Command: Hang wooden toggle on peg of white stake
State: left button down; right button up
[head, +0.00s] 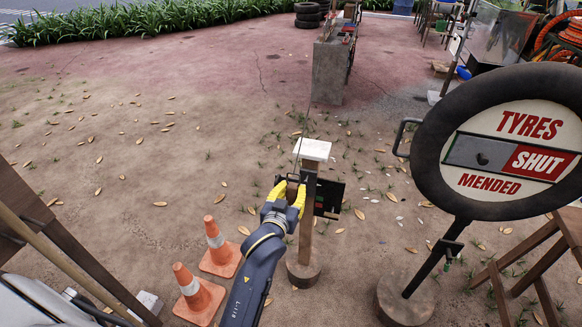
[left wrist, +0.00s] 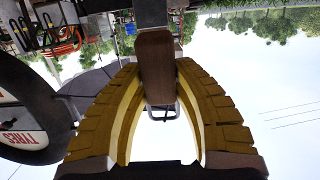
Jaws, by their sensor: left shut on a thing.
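My left gripper (head: 287,190) has yellow fingers and is shut on a small brown wooden toggle (head: 291,191). In the left wrist view the toggle (left wrist: 157,62) is a rounded wooden piece between the yellow fingers (left wrist: 155,90). The white stake (head: 313,150) is a post with a white top on a round base, just right of the gripper. The toggle is below the white top, close to the post; I cannot tell whether they touch. The peg is not clearly visible. A thin dark line rises from near the gripper. My right gripper is not in view.
A black panel (head: 329,197) with small red and green marks is behind the post. Two traffic cones (head: 219,247) stand to the left. A large round tyre sign (head: 510,140) stands at right. A concrete block (head: 330,72) is farther back; open ground lies left.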

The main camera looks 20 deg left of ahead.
pick_arm(q)
send_near(307, 187)
jog(key=shift+w+a, duration=0.1)
jog(key=shift+w, duration=2.7)
jog(key=shift+w+f, duration=0.35)
jog(key=shift+w, duration=0.25)
jog(key=shift+w+f, duration=0.1)
jog(key=c, duration=1.1)
grip_release()
jog(key=shift+o, duration=0.2)
